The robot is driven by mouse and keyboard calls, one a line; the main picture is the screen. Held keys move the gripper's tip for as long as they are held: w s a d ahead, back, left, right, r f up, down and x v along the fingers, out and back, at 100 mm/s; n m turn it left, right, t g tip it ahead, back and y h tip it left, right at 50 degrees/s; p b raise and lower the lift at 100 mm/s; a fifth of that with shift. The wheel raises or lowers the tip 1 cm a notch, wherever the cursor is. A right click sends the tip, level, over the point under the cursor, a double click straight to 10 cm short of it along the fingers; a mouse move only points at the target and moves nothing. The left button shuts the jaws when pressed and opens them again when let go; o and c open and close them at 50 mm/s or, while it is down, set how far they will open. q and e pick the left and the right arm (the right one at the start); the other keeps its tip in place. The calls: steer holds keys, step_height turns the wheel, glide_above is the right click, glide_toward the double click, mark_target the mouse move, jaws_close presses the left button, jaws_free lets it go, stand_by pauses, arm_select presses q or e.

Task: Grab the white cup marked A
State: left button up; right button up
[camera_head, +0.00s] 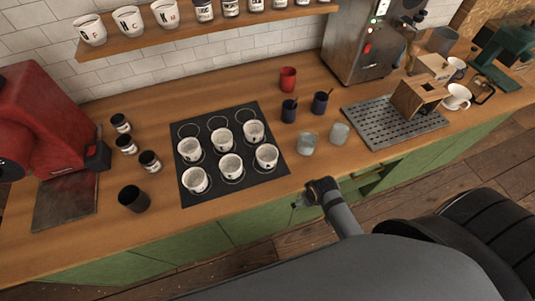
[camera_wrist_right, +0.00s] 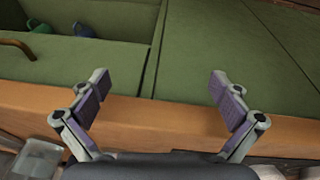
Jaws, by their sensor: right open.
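Several white cups with dark marks stand upright on a black mat (camera_head: 262,180) in the head view, among them a front middle cup (camera_head: 231,167) and a front right cup (camera_head: 266,157). Further lettered white cups stand on the wall shelf, one of them at its left end (camera_head: 91,31). The letters are too small to read, so I cannot tell which cup is A. My right gripper (camera_head: 304,197) is at the counter's front edge, right of and nearer than the mat. In the wrist view its jaws (camera_wrist_right: 160,86) are open and empty. My left gripper is out of view.
Two clear glasses (camera_head: 308,143) (camera_head: 339,134), dark blue cups (camera_head: 289,111) and a red cup (camera_head: 288,79) stand right of the mat. A black cup (camera_head: 133,198) and small labelled jars (camera_head: 126,144) stand left. A metal drip tray (camera_head: 375,129) lies further right.

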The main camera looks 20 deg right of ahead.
steer(key=w+a+r+n+y+p, duration=0.1)
steer(key=w+a+r+n, duration=0.15)
steer(key=r, duration=0.55)
steer(key=w+a+r+n+p, duration=0.1)
steer(key=w+r+p, duration=0.1)
steer(key=w+r, duration=0.35)
steer(key=n+g+y, duration=0.1)
steer(key=n+y, duration=0.1)
steer(key=n, duration=0.3)
glide_above(267, 157)
steer(key=s, duration=0.3)
steer(key=shift+d+m, duration=0.25)
steer(key=shift+d, duration=0.05)
steer(key=shift+w+f, duration=0.1)
steer(key=shift+f, duration=0.4)
steer(key=shift+a+f+p, duration=0.1)
steer(key=shift+p, duration=0.3)
steer(key=p+x, duration=0.1)
steer(key=x, duration=0.3)
steer(key=shift+a+f+p, duration=0.1)
steer(key=shift+f+p, duration=0.15)
steer(key=shift+p, duration=0.15)
steer(key=shift+f, duration=0.2)
steer(key=c, duration=1.4)
